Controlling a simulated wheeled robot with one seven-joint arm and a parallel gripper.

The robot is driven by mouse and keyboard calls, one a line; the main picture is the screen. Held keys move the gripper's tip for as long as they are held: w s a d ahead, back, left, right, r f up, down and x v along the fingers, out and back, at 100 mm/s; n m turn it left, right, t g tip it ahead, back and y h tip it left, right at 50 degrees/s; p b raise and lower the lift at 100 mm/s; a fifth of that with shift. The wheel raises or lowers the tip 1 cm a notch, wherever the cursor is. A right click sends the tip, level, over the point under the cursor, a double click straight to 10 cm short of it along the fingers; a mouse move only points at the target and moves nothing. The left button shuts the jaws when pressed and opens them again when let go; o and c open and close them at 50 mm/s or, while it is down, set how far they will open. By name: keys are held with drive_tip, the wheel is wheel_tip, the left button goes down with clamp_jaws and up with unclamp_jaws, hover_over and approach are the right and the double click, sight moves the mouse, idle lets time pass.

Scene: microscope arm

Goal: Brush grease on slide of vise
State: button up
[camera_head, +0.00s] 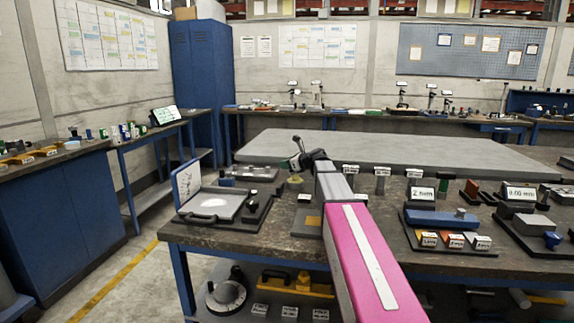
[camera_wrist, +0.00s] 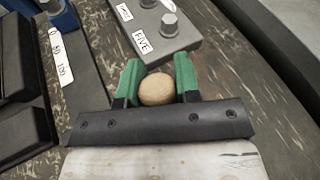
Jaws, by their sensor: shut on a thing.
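My gripper (camera_wrist: 157,82), with green finger pads, is shut on a round tan wooden piece (camera_wrist: 157,90) that looks like the end of a brush handle. In the head view my gripper (camera_head: 304,163) is above the workbench, left of its middle. A small pale yellow part (camera_head: 294,180) shows just below it, perhaps the brush's lower end. The brush's bristles are hidden in the wrist view. A low grey metal item (camera_head: 250,173) lies left of the gripper and may be the vise. I cannot make out its slide or any grease.
A case with a raised lid (camera_head: 213,203) stands at the bench's left end. A dark grey block (camera_wrist: 165,22) with round knobs and a "FIVE" label lies beyond the fingers. Labelled blocks (camera_head: 455,240) and a blue-topped fixture (camera_head: 440,218) stand at the right. A raised grey slab (camera_head: 400,152) spans the back.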

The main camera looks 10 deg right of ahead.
drive_tip(key=shift+r, duration=3.45)
drive_tip(key=shift+s, duration=0.1)
